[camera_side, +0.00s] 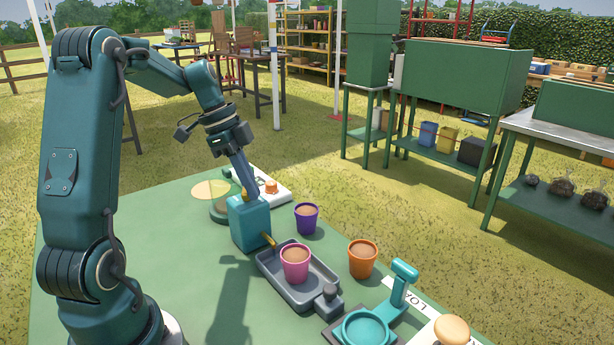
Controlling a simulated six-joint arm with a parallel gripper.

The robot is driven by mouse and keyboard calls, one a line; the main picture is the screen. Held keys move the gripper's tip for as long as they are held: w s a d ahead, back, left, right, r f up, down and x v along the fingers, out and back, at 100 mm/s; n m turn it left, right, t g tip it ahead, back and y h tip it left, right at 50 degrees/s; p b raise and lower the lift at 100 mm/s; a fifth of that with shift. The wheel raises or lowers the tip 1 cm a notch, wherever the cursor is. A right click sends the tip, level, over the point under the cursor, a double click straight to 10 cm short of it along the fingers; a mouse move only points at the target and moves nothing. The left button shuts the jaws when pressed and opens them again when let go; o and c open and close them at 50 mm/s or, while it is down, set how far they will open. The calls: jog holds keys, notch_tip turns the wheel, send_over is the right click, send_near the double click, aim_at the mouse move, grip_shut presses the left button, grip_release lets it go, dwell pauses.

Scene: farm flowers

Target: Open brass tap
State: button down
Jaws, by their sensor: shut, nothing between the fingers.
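The brass tap's spout (268,239) sticks out from the lower right side of a blue block (250,224) on the green table. A small brass-coloured piece shows at the top of the block, partly hidden by my gripper. My gripper (249,192) points down with its shut fingers right at the top of the block, beside that piece. I cannot tell whether they touch it. Nothing shows held in the fingers. A pink pot (295,263) stands in the grey tray (270,268) near the spout. No water shows at the spout.
A purple pot (306,218) and an orange pot (362,259) stand right of the tray. A teal stand with a ring (365,328) is at the front right. An orange button (271,187) sits on a white plate behind the block. The table's left middle is clear.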

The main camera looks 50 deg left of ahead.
jog(key=shift+s+m+g+h, duration=0.2)
jog(key=shift+m+g, duration=0.1)
jog(key=shift+m, duration=0.8)
jog(key=shift+s+m+g+h, duration=0.2)
jog(key=shift+m+g, duration=0.1)
jog(key=shift+m, duration=0.8)
jog(key=shift+s+a+m+g, duration=0.15)
jog(key=shift+m+g, duration=0.1)
jog(key=shift+m, duration=0.6)
jog(key=shift+s+a+m+g, duration=0.15)
jog(key=shift+m+g, duration=0.1)
jog(key=shift+m, duration=0.6)
dwell(1.5)
jog(key=shift+d, duration=0.1)
notch_tip(320, 180, up, 10)
jog(key=shift+d+f, duration=0.25)
jog(key=shift+d, duration=0.05)
dwell(0.8)
